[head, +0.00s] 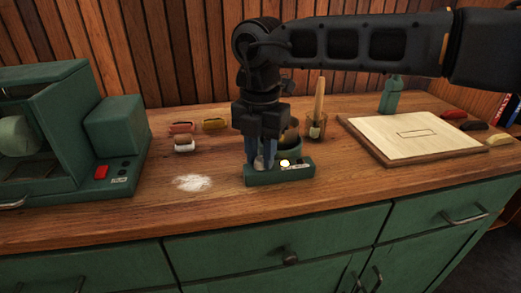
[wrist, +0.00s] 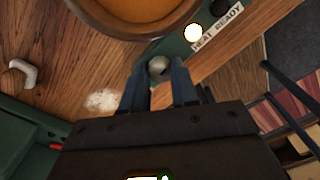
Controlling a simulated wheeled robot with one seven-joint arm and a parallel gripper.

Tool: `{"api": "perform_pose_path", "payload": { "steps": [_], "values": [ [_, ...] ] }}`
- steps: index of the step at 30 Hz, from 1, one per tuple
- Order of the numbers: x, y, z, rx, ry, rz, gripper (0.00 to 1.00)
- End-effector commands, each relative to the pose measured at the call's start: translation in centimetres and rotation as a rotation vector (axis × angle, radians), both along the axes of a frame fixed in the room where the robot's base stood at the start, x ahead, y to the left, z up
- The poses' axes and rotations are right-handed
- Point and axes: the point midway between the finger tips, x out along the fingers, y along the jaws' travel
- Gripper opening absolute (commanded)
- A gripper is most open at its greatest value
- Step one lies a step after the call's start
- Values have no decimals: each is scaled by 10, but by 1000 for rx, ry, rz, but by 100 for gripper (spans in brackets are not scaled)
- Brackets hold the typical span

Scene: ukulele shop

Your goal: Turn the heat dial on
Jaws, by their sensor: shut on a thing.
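The heat dial (wrist: 158,67) is a small grey round knob on the green heater base (head: 268,180). My gripper (head: 259,165) points down at the left end of the base. In the wrist view its two blue fingers (wrist: 158,84) stand on either side of the dial, closed on it. A pot (wrist: 160,18) with amber contents sits on the heater, partly behind my gripper in the head view.
A green machine (head: 115,130) with a red button stands at the left. White powder (head: 194,183) lies left of the heater. A brush stands in a jar (head: 316,124) behind it. A pale wooden board (head: 412,133) lies at the right. The counter front is clear.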

Motion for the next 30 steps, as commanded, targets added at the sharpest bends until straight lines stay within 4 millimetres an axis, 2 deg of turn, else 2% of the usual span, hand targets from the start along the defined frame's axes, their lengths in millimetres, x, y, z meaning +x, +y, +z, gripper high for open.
{"api": "perform_pose_path", "payload": {
  "steps": [6,13,30],
  "values": [
    [1,0,1,0,-3,-150,0],
    [1,0,1,1,-3,-249,0],
    [1,0,1,0,-2,-293,0]
  ]
}}
